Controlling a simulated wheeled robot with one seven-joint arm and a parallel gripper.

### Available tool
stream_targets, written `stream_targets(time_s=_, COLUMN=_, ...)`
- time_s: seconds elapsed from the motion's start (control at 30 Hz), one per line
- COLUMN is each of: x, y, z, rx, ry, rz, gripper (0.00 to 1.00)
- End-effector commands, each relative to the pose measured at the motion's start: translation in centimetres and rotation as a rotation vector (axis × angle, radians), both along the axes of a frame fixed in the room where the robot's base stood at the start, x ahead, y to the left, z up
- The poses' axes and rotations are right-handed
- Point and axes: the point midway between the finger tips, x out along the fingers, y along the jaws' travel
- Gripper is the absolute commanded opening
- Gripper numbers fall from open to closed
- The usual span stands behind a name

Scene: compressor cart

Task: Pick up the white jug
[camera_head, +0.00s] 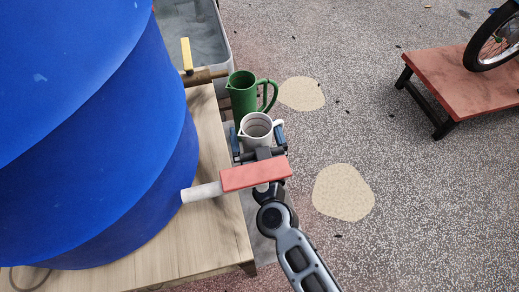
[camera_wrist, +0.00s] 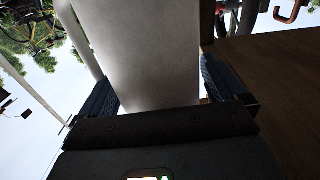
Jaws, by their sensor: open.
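The white jug (camera_head: 257,128) stands upright beside the blue barrel, with its handle toward the right. My gripper (camera_head: 258,146) is open, with one dark finger on each side of the jug. In the wrist view the jug's pale wall (camera_wrist: 148,45) fills the space between the fingers of my gripper (camera_wrist: 157,92). The right finger appears very close to the wall; I cannot tell whether either finger touches it. The jug's base is hidden in the head view.
A green jug (camera_head: 243,94) stands just behind the white one. A blue barrel (camera_head: 90,130) on a wooden table (camera_head: 215,235) fills the left. A red platform (camera_head: 465,78) stands right.

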Motion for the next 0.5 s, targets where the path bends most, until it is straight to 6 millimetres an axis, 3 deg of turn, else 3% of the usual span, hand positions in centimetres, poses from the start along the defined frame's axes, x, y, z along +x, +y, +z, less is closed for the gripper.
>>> stream_targets(time_s=0.3, x=0.62, y=0.16, z=-0.03, rx=0.001, ry=0.0, rz=0.0, gripper=0.98)
stream_targets(time_s=0.5, x=0.6, y=0.15, z=-0.03, rx=0.0, ry=0.0, rz=0.0, gripper=0.8)
